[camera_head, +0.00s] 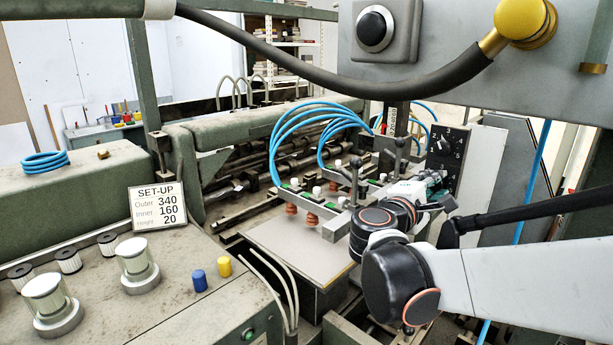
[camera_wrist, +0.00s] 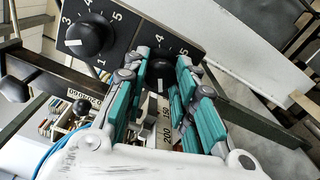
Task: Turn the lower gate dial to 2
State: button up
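The black gate dial panel (camera_head: 459,140) stands upright at the right of the machine, with white numbers. In the wrist view the upper dial (camera_wrist: 90,36) is a round black knob, its white mark toward its 2. The lower dial (camera_wrist: 160,68) sits between the fingertips of my gripper (camera_wrist: 162,74); a 4 and a 5 show beside it, and its white mark points down in the picture. The other numbers are hidden by the fingers. The fingers are apart, one each side of this knob; I cannot tell whether they touch it. In the head view my gripper (camera_head: 432,184) covers the panel's lower part.
A sign (camera_head: 158,206) reads Outer 340, Inner 160, Height 20. Blue hoses (camera_head: 300,118) and suction cups hang over a grey board (camera_head: 300,250) left of my arm. A black lever (camera_head: 355,176) stands close to my gripper.

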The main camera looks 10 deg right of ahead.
jog(key=shift+c, duration=1)
jog(key=m+p, duration=0.1)
jog(key=m, duration=0.4)
jog(key=shift+m, duration=0.3)
jog(key=m+p, duration=0.1)
jog(key=m, duration=0.5)
jog(key=o, duration=1.1)
